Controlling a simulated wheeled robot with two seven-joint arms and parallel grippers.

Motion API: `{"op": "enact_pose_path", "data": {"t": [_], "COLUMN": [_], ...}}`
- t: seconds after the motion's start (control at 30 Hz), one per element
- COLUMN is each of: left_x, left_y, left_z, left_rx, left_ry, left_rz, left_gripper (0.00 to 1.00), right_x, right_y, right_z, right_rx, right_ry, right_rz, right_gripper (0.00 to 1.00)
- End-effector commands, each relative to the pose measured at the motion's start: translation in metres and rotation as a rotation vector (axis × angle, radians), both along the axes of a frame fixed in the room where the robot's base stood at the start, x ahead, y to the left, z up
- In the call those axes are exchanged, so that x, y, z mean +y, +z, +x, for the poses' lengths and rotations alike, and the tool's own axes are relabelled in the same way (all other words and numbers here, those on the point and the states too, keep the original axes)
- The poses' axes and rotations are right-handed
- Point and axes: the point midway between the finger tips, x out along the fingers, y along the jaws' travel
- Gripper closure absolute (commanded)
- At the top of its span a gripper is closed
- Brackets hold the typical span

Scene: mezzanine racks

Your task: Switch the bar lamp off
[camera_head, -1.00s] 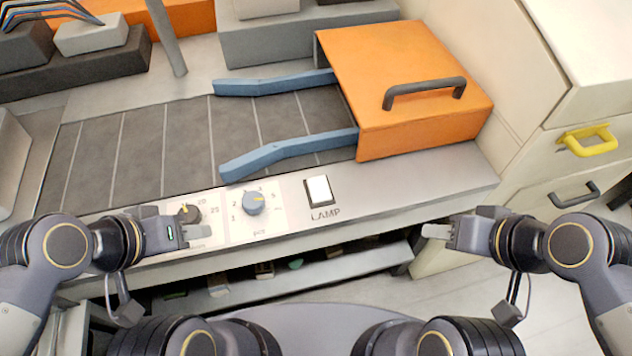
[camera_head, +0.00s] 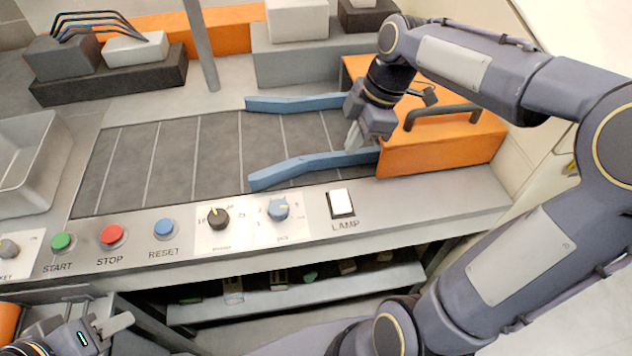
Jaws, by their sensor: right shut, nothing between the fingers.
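The lamp switch (camera_head: 341,202) is a white rocker in a black frame, with the word LAMP below it, on the sloped grey front panel (camera_head: 400,205). Which way the rocker is pressed is too small to tell. No bar lamp is clearly seen. My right gripper (camera_head: 352,142) hangs over the dark conveyor between the blue guide rails, beyond the switch and apart from it. It is shut and empty, fingers pointing down. My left gripper (camera_head: 116,324) is low at the bottom left, in front of the panel; I cannot tell its opening.
An orange hood (camera_head: 440,152) stands behind. Space directly above the switch is clear.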

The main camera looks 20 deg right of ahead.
Motion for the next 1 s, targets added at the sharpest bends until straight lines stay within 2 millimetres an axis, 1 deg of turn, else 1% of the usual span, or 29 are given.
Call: {"op": "enact_pose_path", "data": {"t": [0.27, 0.37, 0.47, 0.57, 0.8, 0.87, 1.0], "left_x": [0.0, 0.0, 0.0, 0.0, 0.0, 0.0, 0.0], "left_y": [0.0, 0.0, 0.0, 0.0, 0.0, 0.0, 0.001], "left_z": [0.0, 0.0, 0.0, 0.0, 0.0, 0.0, 0.0], "left_rx": [0.0, 0.0, 0.0, 0.0, 0.0, 0.0, 0.0], "left_ry": [0.0, 0.0, 0.0, 0.0, 0.0, 0.0, 0.0], "left_rz": [0.0, 0.0, 0.0, 0.0, 0.0, 0.0, 0.0], "left_gripper": [0.64, 0.64, 0.64, 0.64, 0.64, 0.64, 0.64], "right_x": [0.0, 0.002, 0.005, 0.01, 0.025, 0.028, 0.026], "right_y": [-0.001, -0.006, -0.019, -0.038, -0.088, -0.099, -0.119], "right_z": [0.0, 0.0, 0.001, 0.003, 0.01, 0.011, 0.014], "right_rx": [0.0, 0.001, 0.005, 0.006, 0.006, 0.005, 0.004], "right_ry": [-0.001, -0.002, -0.002, -0.002, 0.0, 0.0, -0.003], "right_rz": [0.0, 0.0, 0.001, 0.0, 0.002, 0.001, 0.001], "right_gripper": [1.0, 1.0, 1.0, 1.0, 1.0, 1.0, 1.0]}}
